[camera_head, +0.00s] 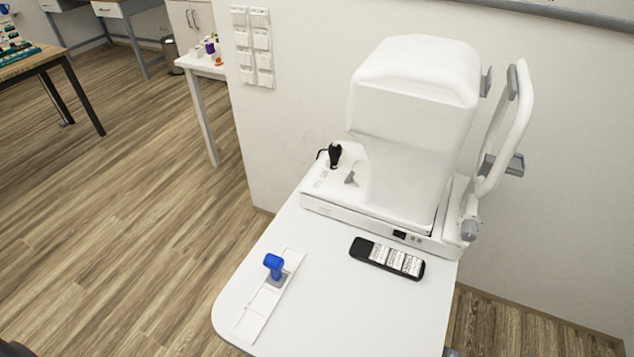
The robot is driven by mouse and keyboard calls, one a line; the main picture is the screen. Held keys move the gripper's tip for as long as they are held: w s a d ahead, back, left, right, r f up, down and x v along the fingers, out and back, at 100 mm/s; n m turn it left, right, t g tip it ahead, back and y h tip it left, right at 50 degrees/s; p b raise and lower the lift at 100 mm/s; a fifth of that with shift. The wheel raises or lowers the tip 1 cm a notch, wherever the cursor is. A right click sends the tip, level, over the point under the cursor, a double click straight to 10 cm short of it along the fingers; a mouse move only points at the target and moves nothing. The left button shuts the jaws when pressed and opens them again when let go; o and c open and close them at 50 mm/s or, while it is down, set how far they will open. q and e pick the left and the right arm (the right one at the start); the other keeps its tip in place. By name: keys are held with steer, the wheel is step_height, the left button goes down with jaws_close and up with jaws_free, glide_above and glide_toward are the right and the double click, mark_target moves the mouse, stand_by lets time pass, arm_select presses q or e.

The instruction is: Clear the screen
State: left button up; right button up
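A black remote control (387,259) with rows of white keys lies flat on the white table (350,320), in front of the white eye test machine (415,110). No lit screen face shows on the machine from this side. The lower edge of a grey-framed panel (580,14) shows on the wall at the top right; its face is cut off, so I cannot tell whether it is a screen. Neither of my grippers is in view.
A blue-handled tool (273,266) stands on a white strip (262,312) at the table's left. A black joystick (335,154) rises from the machine's base. The table's front is clear. Open wooden floor (120,220) lies to the left.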

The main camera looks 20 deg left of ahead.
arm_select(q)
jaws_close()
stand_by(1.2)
